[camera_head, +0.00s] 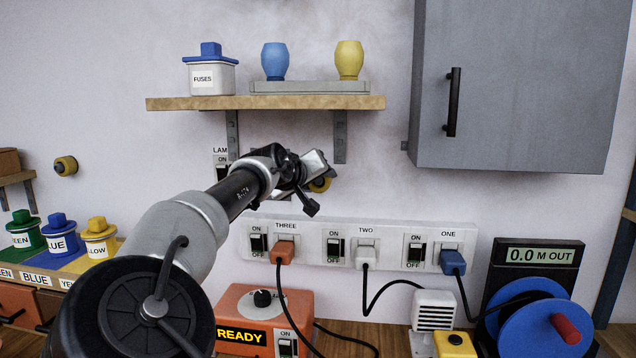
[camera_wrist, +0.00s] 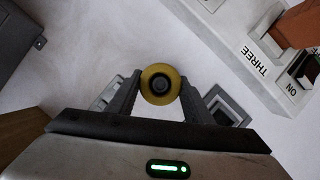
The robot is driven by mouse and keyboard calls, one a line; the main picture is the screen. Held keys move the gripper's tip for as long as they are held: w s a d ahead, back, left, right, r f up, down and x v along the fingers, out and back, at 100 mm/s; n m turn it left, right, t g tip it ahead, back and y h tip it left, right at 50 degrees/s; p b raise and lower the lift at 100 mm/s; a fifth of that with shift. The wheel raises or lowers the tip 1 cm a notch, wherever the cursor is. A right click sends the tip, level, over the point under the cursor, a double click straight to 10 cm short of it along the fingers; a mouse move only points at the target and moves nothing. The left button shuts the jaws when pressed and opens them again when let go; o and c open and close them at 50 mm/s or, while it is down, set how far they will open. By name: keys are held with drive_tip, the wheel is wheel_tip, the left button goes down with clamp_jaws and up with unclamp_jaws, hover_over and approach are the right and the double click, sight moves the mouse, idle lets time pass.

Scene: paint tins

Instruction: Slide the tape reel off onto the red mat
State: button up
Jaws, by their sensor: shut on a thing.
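The tape reel (camera_wrist: 148,76) is a yellow ring around a dark round centre, seen end-on in the wrist view. My gripper (camera_wrist: 160,88) is shut on it, one finger at each side. In the head view the reel (camera_head: 320,185) is a small yellow piece at the wall below the shelf, partly hidden by my gripper (camera_head: 314,175). The dark centre looks like a peg end inside the ring; I cannot tell how far along it the reel sits. The red mat is not visible in either view.
Another yellow ring (camera_head: 65,165) is on the wall at left. A wooden shelf (camera_head: 265,102) is above my gripper, and a grey cabinet (camera_head: 520,90) is at upper right. The socket strip (camera_head: 305,247) with plugs is below. An orange box (camera_head: 262,312) stands on the worktop.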

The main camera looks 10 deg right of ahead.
drive_tip(key=shift+s+a+b, duration=0.25)
drive_tip(key=shift+s+b, duration=0.2)
drive_tip(key=shift+s, duration=0.25)
drive_tip(key=shift+s+a+b, duration=0.25)
drive_tip(key=shift+s+b, duration=0.15)
drive_tip(key=shift+s, duration=0.3)
drive_tip(key=shift+s+a+b, duration=0.25)
drive_tip(key=shift+s+b, duration=0.2)
drive_tip(key=shift+s, duration=0.25)
drive_tip(key=shift+s, duration=0.1)
drive_tip(key=shift+s+a+b, duration=0.3)
drive_tip(key=shift+s+b, duration=0.35)
drive_tip(key=shift+s, duration=0.25)
drive_tip(key=shift+s+a+b, duration=0.3)
drive_tip(key=shift+s+b, duration=0.3)
drive_tip(key=shift+s, duration=0.3)
